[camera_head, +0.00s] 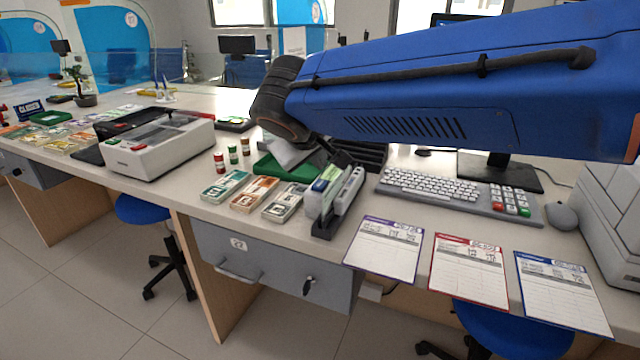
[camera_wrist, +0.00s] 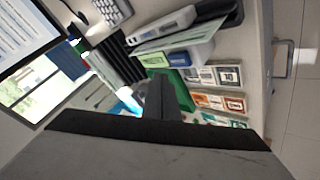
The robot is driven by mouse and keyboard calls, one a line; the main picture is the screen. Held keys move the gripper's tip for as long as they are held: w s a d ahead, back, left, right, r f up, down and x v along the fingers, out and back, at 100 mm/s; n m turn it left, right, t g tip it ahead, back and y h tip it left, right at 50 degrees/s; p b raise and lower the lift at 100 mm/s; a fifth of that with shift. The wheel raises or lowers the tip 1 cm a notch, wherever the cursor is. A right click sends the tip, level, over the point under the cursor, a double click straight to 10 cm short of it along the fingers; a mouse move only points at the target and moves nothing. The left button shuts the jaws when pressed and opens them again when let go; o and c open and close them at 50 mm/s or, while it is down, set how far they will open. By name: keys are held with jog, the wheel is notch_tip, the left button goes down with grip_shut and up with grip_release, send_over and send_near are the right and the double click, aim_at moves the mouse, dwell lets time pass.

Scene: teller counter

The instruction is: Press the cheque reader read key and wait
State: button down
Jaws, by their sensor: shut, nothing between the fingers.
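The cheque reader (camera_head: 348,190) is a small grey-white device with a slot and a dark front end, standing on the counter right of the banknote stacks. A greenish slip (camera_head: 326,178) shows at its slot. In the wrist view the reader (camera_wrist: 165,25) lies at the upper middle, seen sideways. I cannot make out its read key. My gripper (camera_wrist: 160,94) is shut and empty, its dark fingers pointing into the wrist view, apart from the reader there. In the head view the gripper is mostly hidden behind my blue arm, close behind the reader.
Banknote stacks (camera_head: 256,193) and a green tray (camera_head: 285,167) lie left of the reader. A keyboard (camera_head: 440,188) is to its right. Three forms (camera_head: 468,270) lie along the counter's front edge. A white machine (camera_head: 160,148) stands further left.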

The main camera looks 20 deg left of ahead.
aim_at(322, 179)
jog(key=shift+f, duration=0.95)
jog(key=shift+f, duration=0.1)
dwell(1.4)
jog(key=shift+f, duration=0.35)
jog(key=shift+f, duration=0.45)
dwell(0.7)
jog(key=shift+r, duration=0.15)
dwell(0.3)
jog(key=shift+r, duration=0.75)
jog(key=shift+r, duration=0.1)
jog(key=shift+r, duration=2.4)
